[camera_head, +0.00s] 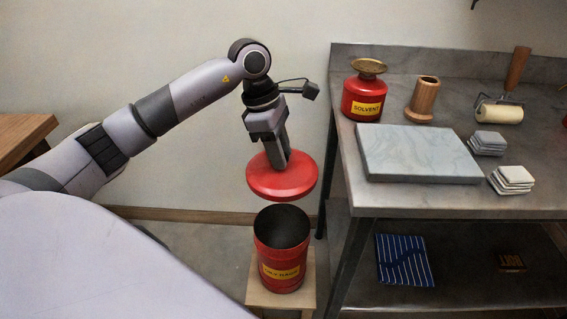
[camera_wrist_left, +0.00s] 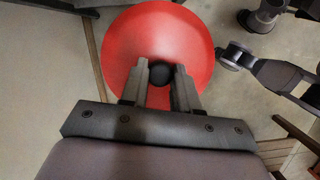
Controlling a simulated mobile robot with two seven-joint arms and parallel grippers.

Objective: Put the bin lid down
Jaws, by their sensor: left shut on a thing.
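The red round bin lid (camera_head: 282,183) hangs in the air above the red bin (camera_head: 281,262), with a clear gap between them. The bin is open at the top, dark inside, with a yellow label. My left gripper (camera_head: 281,163) points down and is shut on the lid's knob. In the left wrist view the left gripper (camera_wrist_left: 160,85) has its two fingers on either side of the dark knob (camera_wrist_left: 160,75), at the middle of the red lid (camera_wrist_left: 158,35). The lid hides what lies below it there. My right gripper is not in the head view.
The bin stands on a small wooden stand (camera_head: 308,282). To its right is a grey metal bench (camera_head: 345,190) with a solvent can (camera_head: 364,98), a wooden holder (camera_head: 423,97), a stone slab (camera_head: 415,153), a roller (camera_head: 499,112) and stacked tiles. A striped cloth (camera_head: 404,260) lies on the lower shelf.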

